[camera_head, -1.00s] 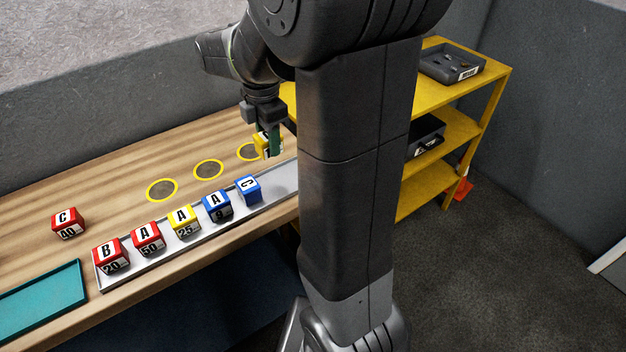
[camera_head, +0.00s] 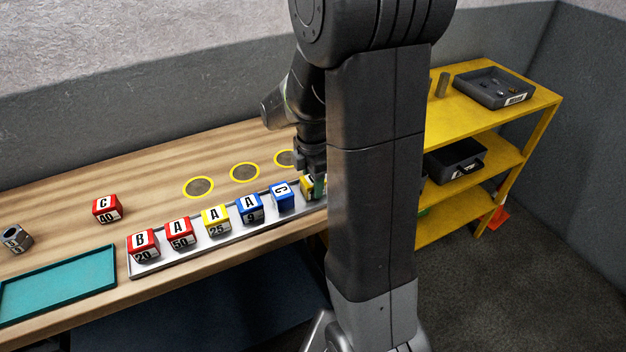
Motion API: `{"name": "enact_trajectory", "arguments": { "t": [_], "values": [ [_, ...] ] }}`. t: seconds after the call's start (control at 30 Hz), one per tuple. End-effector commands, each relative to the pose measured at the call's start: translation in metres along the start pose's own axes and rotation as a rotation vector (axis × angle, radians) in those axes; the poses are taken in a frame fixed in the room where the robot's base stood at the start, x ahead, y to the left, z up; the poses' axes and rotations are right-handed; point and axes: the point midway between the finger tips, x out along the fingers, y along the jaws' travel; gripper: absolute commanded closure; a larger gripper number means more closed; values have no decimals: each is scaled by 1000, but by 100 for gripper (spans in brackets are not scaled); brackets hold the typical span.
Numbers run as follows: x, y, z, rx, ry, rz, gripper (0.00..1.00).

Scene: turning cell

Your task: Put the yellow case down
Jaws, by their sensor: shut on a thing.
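My gripper (camera_head: 315,175) is shut on a yellow case (camera_head: 306,186), mostly hidden behind my fingers and arm. The case is at the right part of the long pale tray (camera_head: 140,269), just right of a blue case marked C (camera_head: 283,197). I cannot tell whether it touches the tray floor. From the left, the tray also holds red cases marked B 20 (camera_head: 144,244) and A 50 (camera_head: 181,234), a yellow case marked A 25 (camera_head: 216,220), and a blue case marked A 9 (camera_head: 249,208).
A red case marked C 40 (camera_head: 107,209) stands alone on the wooden bench (camera_head: 150,170). A teal tray (camera_head: 60,285) and a grey metal part (camera_head: 16,239) are at left. Yellow-ringed spots (camera_head: 244,172) lie behind the long tray. A yellow shelf (camera_head: 470,112) stands right.

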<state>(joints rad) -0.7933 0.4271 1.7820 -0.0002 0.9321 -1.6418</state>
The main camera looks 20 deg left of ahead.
Motion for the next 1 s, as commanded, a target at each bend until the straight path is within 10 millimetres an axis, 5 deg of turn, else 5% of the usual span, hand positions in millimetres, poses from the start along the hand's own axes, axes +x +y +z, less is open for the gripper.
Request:
{"name": "enact_trajectory", "arguments": {
  "t": [0.17,0.2,0.3,0.7,1.0],
  "values": [
    [3,0,0,0,0,0,87],
    [4,0,0,0,0,0,58],
    [3,0,0,0,0,0,39],
    [-5,1,0,0,0,3,38],
    [-65,1,0,0,0,7,38]
  ]
}}
